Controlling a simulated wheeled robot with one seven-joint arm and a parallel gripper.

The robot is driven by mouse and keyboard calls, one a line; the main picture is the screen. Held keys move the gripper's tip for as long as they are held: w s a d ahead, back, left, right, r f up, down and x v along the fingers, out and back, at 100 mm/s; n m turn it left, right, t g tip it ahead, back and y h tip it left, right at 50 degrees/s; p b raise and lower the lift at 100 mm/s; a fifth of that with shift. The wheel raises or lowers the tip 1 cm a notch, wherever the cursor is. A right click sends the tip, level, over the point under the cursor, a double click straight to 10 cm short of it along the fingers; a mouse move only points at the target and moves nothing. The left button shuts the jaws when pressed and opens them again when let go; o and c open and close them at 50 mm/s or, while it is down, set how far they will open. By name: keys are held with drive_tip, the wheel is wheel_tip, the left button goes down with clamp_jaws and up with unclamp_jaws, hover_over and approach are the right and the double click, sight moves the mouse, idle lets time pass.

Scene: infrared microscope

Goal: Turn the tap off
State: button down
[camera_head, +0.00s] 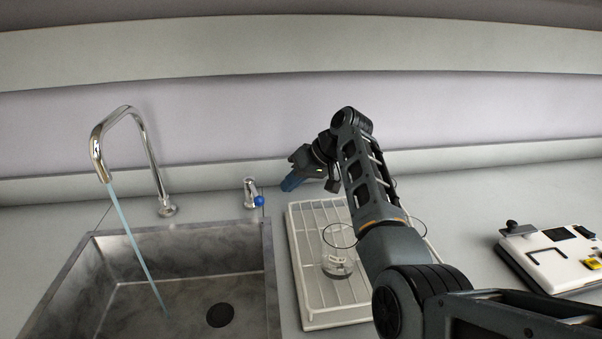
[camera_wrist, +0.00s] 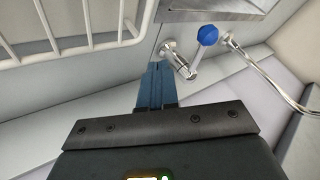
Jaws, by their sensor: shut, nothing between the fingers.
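The chrome faucet (camera_head: 150,155) has a curved spout at the left of the head view, and a thin blue stream of water (camera_head: 136,245) runs from it into the sink. The small chrome tap valve (camera_head: 250,190) with a blue knob (camera_head: 259,201) stands on the counter right of the faucet. In the wrist view the blue knob (camera_wrist: 207,35) and chrome valve body (camera_wrist: 178,60) are just beyond my fingertips, to their right. My gripper (camera_head: 288,184) has its blue fingers closed together and empty; they also show in the wrist view (camera_wrist: 156,68). They appear apart from the knob.
The sink (camera_head: 180,262) with a dark drain (camera_head: 220,315) is at the lower left. A white wire rack (camera_head: 302,270) holding glassware (camera_head: 337,262) lies under my arm. A white instrument (camera_head: 560,255) sits at the right. The wall is close behind the tap.

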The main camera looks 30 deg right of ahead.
sight(254, 190)
drive_tip(key=a, duration=0.1)
drive_tip(key=a+f, duration=0.1)
drive_tip(key=w+a, duration=0.1)
drive_tip(key=shift+a+f, duration=0.15)
drive_tip(key=shift+a, duration=0.9)
drive_tip(key=shift+r+p, duration=0.2)
drive_tip(key=shift+p, duration=0.25)
drive_tip(key=shift+a+r+p, duration=0.15)
drive_tip(key=shift+a+p, duration=0.15)
drive_tip(key=shift+p, duration=0.15)
drive_tip(key=shift+s+a+m+t+h+p, duration=0.25)
drive_tip(key=shift+a+m+p, duration=0.4)
drive_tip(key=shift+p, duration=0.5)
drive_tip(key=shift+a+f, duration=0.25)
